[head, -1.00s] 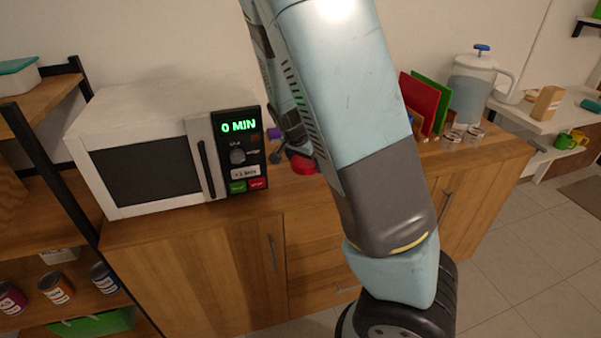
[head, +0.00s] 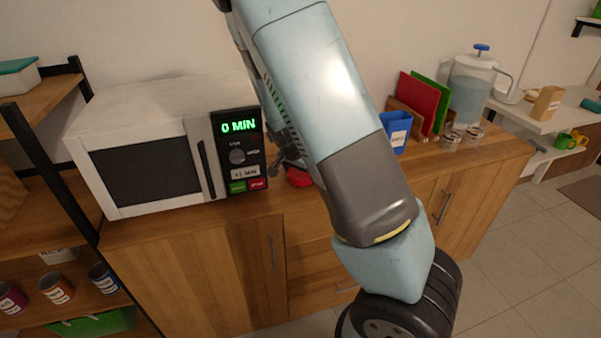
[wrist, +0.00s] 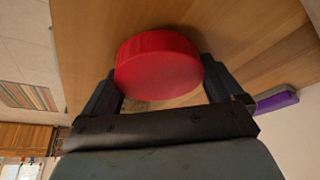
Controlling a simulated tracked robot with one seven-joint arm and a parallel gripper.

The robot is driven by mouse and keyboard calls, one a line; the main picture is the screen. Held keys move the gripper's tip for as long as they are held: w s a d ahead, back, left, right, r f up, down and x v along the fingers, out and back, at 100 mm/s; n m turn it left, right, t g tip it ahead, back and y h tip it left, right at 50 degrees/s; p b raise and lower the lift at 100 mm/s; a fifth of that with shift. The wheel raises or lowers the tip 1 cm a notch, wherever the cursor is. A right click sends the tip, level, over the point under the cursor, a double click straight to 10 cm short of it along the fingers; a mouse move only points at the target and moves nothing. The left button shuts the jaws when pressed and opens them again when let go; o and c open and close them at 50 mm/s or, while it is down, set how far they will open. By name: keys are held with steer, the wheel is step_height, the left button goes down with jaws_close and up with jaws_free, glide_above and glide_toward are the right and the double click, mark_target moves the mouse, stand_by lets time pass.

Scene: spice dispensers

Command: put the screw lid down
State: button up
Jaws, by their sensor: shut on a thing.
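The red round screw lid (wrist: 158,66) is between the two fingers of my gripper (wrist: 160,88) in the wrist view, and the gripper is shut on it. In the head view the lid (head: 299,177) shows as a small red patch just right of the microwave, partly covered by my arm. It is over or on the wooden counter (head: 480,155), near the front edge. I cannot tell whether it touches the wood. My gripper is mostly hidden behind my arm in the head view.
The white microwave (head: 150,105) stands close on the left. A blue labelled holder (head: 397,132), boards (head: 418,100), small jars (head: 451,140) and a pitcher (head: 470,90) stand at the right of the counter. A purple object (wrist: 276,101) shows in the wrist view.

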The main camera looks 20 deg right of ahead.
steer(key=o, duration=0.6)
steer(key=shift+f, duration=0.1)
steer(key=shift+v, duration=6.15)
steer(key=s+d+r+n+t+y, duration=0.1)
steer(key=s+r+n, duration=0.2)
steer(key=s+r, duration=0.3)
steer(key=s+d+r+n+t+y, duration=0.1)
steer(key=s+r+n, duration=0.2)
steer(key=s+r, duration=0.4)
steer(key=s+d+r+n+y, duration=0.1)
steer(key=s+r+n, duration=0.3)
steer(key=s+r, duration=0.3)
steer(key=shift+s+r+t, duration=0.1)
steer(key=shift+s+t, duration=0.1)
steer(key=shift+s, duration=1.15)
steer(key=shift+s+r+t, duration=0.15)
steer(key=shift+s+t, duration=0.05)
steer(key=shift+s, duration=1.2)
